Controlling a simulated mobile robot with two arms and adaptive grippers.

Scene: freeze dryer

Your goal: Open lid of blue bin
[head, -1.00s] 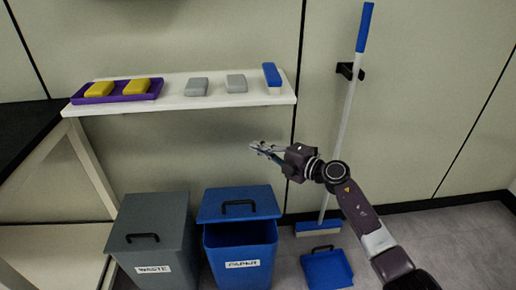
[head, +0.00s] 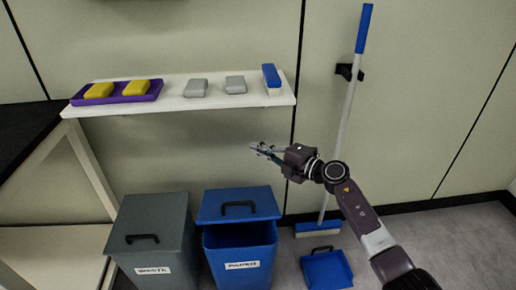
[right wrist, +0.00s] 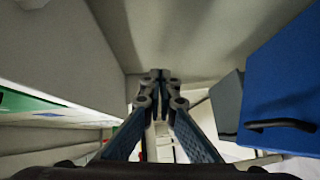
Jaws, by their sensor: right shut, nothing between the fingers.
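The blue bin (head: 240,262) stands on the floor at the bottom centre of the head view, with a white label on its front. Its blue lid (head: 215,208) has a black handle (head: 238,208) and is tilted up, with a dark gap between the lid's front edge and the bin's rim. The lid also shows at the right of the right wrist view (right wrist: 285,75). My right gripper (head: 256,148) is shut and empty, above the lid and apart from it, in front of the wall. Its fingers meet in the right wrist view (right wrist: 160,78). My left gripper is not in view.
A grey bin (head: 150,225) with a shut lid stands left of the blue bin. A white shelf (head: 215,97) above holds a purple tray (head: 118,99), sponges and a brush. A broom (head: 345,130) and blue dustpan (head: 327,270) are at the right. A black-topped table is at left.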

